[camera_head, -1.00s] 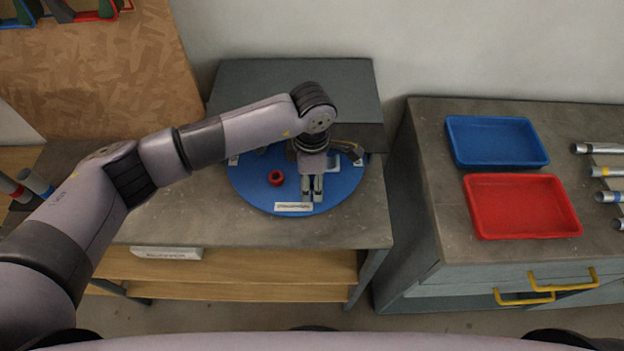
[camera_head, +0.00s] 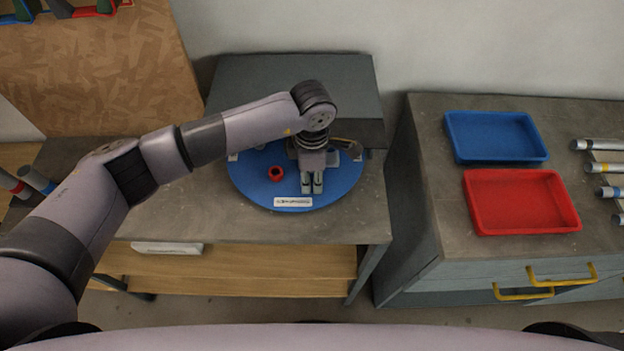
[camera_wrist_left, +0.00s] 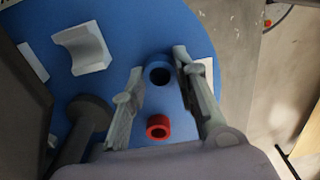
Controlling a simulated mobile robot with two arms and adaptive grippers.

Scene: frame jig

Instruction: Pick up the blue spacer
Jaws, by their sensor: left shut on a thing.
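The blue spacer (camera_wrist_left: 158,72) is a short blue ring with a dark hole, seen in the left wrist view. My left gripper (camera_wrist_left: 160,75) is shut on it, with one finger on each side. In the head view my left gripper (camera_head: 312,186) points down over the front right part of the round blue board (camera_head: 262,190); the blue spacer cannot be made out there. I cannot tell whether the spacer touches the board. A red spacer (camera_head: 276,174) stands on the board to the left of the gripper; it also shows in the wrist view (camera_wrist_left: 158,127). My right gripper is out of view.
The board lies on a grey bench (camera_head: 190,215) and has a white label (camera_head: 293,202) at its front. A pale curved block (camera_wrist_left: 83,48) lies on it. A blue tray (camera_head: 495,137), a red tray (camera_head: 522,201) and several tubes (camera_head: 605,168) are on the right cabinet.

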